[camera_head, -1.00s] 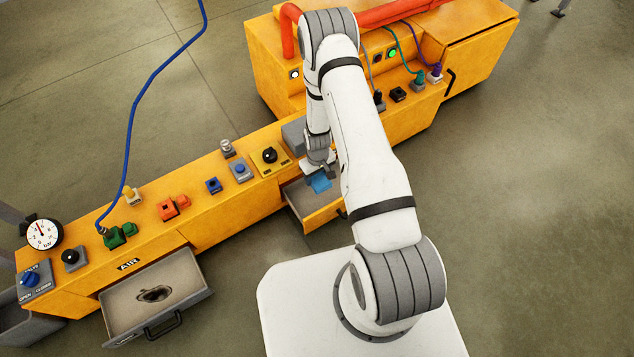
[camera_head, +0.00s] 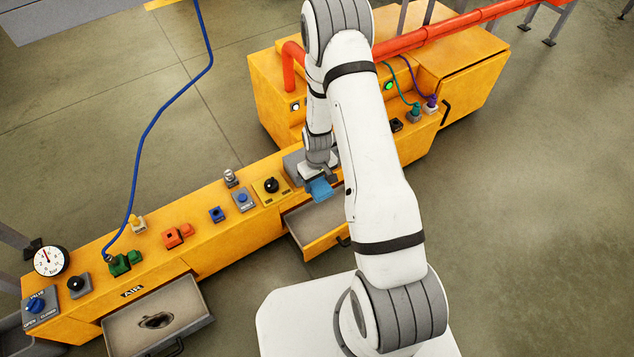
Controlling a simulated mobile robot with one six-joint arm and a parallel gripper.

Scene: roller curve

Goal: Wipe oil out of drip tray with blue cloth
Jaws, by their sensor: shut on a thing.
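The blue cloth (camera_head: 320,189) hangs from my gripper (camera_head: 318,177), above the back edge of the open yellow-fronted drawer (camera_head: 315,222). My gripper is shut on the cloth; its fingers are small and partly hidden by my arm. The drip tray (camera_head: 122,318) is pulled out of the yellow cabinet at the lower left, well apart from the gripper. A dark oil patch (camera_head: 157,321) lies on its floor. The tray's front edge is partly cut off by the picture.
The yellow cabinet (camera_head: 200,210) carries several knobs, buttons and plugs along its top. A blue hose (camera_head: 150,120) hangs down to a green fitting (camera_head: 122,264). A pressure gauge (camera_head: 49,260) stands at the far left. Floor (camera_head: 235,310) is clear between the drawer and tray.

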